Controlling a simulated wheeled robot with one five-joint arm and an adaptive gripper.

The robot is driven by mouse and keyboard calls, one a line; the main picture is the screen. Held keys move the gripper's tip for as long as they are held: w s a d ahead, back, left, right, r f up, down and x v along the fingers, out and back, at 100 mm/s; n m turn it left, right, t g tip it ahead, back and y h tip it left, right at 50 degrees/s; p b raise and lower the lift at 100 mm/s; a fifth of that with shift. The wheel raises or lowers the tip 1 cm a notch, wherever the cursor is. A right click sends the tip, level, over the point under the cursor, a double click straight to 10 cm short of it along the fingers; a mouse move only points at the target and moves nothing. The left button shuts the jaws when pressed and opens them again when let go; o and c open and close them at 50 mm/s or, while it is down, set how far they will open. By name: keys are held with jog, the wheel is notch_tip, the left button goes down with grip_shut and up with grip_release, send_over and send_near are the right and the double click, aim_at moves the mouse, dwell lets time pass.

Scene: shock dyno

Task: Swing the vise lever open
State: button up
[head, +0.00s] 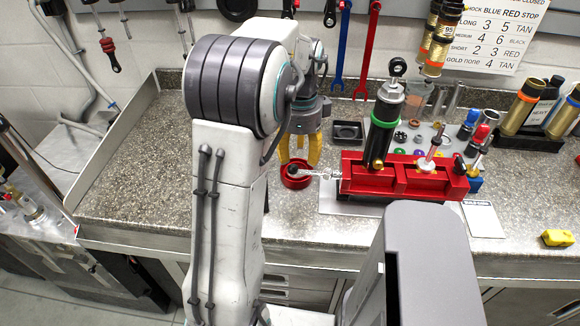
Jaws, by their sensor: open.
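The red vise (380,182) stands on the speckled counter, right of the picture's middle. A silver lever (318,175) juts from its left end, pointing left. My gripper (299,160) points down with yellow fingers apart, just above and behind the lever's tip. It looks empty. My arm partly hides the view to its left. A shock body with a green ring (383,124) stands upright in the vise. A thinner shaft (431,152) stands in the vise's right part.
Blue and red wrenches (339,45) hang on the wall behind my gripper. Bottles and gold cylinders (520,108) stand at right. The counter's left side (135,165) is clear.

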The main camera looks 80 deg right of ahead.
aim_at(299, 172)
jog(key=shift+f, duration=2.9)
jog(key=shift+o, duration=0.2)
jog(key=shift+r, duration=0.1)
grip_shut()
